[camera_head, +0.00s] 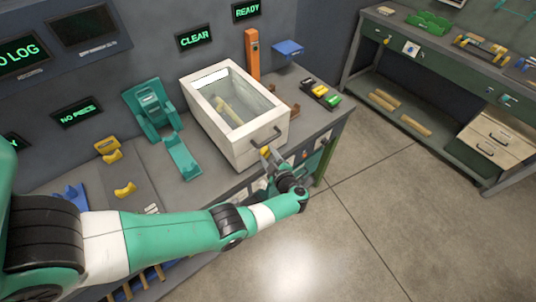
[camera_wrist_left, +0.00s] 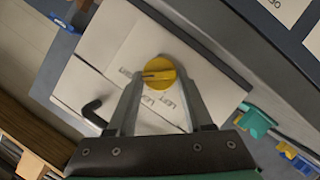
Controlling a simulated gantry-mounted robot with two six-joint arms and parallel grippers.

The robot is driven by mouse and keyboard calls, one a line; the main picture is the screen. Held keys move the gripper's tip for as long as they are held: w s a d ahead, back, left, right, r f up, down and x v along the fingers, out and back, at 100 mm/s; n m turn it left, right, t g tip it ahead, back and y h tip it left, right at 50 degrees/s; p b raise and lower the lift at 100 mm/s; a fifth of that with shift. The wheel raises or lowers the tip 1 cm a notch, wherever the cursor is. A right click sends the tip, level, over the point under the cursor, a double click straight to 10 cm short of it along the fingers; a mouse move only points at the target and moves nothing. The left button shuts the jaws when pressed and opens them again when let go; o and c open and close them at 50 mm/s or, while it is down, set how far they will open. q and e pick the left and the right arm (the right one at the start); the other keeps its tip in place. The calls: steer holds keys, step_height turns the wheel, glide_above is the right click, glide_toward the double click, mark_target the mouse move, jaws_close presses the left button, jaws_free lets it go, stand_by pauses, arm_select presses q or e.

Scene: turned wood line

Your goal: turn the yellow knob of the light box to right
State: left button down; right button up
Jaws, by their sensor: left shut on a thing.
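The light box (camera_head: 206,114) is a white box with a clear lidded top and a dark handle on its front, standing on the bench. A pale yellow piece lies inside it. The yellow knob (camera_wrist_left: 160,82) sits on the box's white front panel (camera_wrist_left: 92,82), with a dark bar across its face and small printed labels below. In the head view only a bit of the knob (camera_head: 265,151) shows by the fingers. My left gripper (camera_wrist_left: 158,73) is shut on the knob, one finger on each side. It reaches the front panel from the bench's front side. My right gripper is not in view.
A teal stand (camera_head: 152,108) and teal cradle (camera_head: 183,157) stand left of the box. A dark tray of coloured blocks (camera_head: 321,94) lies to its right, near an orange post (camera_head: 252,54). Open floor (camera_head: 370,200) lies in front of the bench.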

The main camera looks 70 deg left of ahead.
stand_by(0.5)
arm_select(q)
steer(key=shift+c, duration=1.5)
jaws_free()
steer(key=shift+d+r, duration=0.2)
steer(key=shift+d, duration=0.2)
steer(key=p+v, duration=0.2)
steer(key=v, duration=0.8)
steer(key=shift+d, duration=0.35)
steer(key=shift+r, duration=0.1)
